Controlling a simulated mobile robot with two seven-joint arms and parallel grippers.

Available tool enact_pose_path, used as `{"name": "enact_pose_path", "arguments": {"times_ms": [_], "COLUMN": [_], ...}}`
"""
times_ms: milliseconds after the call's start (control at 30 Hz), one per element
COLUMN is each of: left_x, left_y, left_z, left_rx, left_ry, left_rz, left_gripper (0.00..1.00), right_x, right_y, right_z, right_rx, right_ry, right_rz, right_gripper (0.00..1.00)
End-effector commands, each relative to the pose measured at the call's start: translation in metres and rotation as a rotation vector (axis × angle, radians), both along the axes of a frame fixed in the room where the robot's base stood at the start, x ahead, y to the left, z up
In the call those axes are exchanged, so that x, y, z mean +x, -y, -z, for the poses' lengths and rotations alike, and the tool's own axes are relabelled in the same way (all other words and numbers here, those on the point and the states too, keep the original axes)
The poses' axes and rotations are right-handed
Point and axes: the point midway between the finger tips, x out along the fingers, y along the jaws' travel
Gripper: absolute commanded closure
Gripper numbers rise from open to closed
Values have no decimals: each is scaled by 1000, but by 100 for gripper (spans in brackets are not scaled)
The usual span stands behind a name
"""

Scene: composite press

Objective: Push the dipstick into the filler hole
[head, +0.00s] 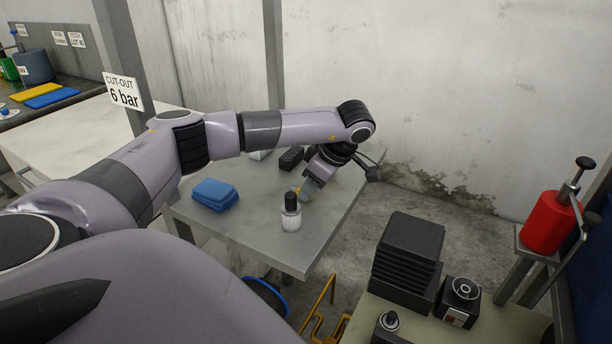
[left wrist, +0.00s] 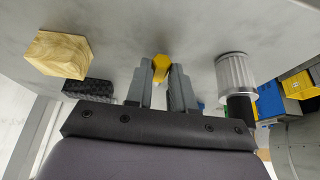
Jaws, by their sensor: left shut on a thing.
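My left gripper (head: 308,190) is low over the grey table, near its right side. Its fingers (left wrist: 161,88) are shut on a small yellow piece, seen in the left wrist view (left wrist: 160,66), which I take to be the dipstick's grip. A bit of yellow also shows beside the fingers in the head view (head: 297,190). The rest of the dipstick is hidden. I cannot make out the filler hole for sure; a black unit with a round ringed top (head: 463,290) stands at the lower right, well away from the gripper. My right gripper is not in view.
A wooden block (left wrist: 57,53) shows too. A black ribbed box (head: 408,258) and red cylinder (head: 549,222) stand right.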

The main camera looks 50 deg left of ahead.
Motion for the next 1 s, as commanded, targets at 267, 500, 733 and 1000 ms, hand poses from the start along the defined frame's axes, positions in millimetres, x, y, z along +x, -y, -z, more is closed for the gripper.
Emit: {"name": "enact_pose_path", "arguments": {"times_ms": [267,500,733,1000], "left_x": [0,0,0,0], "left_y": [0,0,0,0], "left_z": [-12,-24,-35,-49], "left_rx": [0,0,0,0], "left_ry": [1,0,0,0], "left_rz": [0,0,0,0], "left_gripper": [100,100,100,100], "right_x": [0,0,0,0], "right_y": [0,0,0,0], "right_z": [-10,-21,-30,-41], "right_rx": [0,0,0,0], "right_ry": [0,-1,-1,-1], "right_rz": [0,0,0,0], "right_gripper": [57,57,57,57]}}
